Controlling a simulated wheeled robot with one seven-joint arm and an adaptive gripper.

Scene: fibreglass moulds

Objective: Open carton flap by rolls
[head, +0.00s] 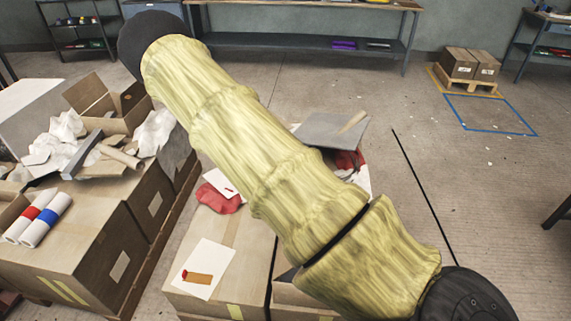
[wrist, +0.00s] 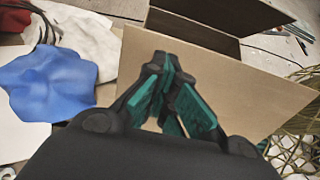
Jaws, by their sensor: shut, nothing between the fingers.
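Two white rolls, one with a red band (head: 27,217) and one with a blue band (head: 47,219), lie on top of a large carton (head: 75,248) at the left of the head view. Beside them, at the left edge, part of an open carton (head: 9,210) shows. In the wrist view, my gripper (wrist: 167,62) has teal finger pads and is shut and empty. It lies in front of a broad tan cardboard flap (wrist: 240,82); I cannot tell whether it touches. A dark gap (wrist: 190,32) shows behind the flap. My gripper is out of the head view.
My sleeved arm crosses the middle of the head view and hides much there. Another open carton (head: 108,105) stands among crumpled white scraps at left. A blue cloth (wrist: 50,82) lies left of my gripper in the wrist view. The floor (head: 420,130) at right is largely clear.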

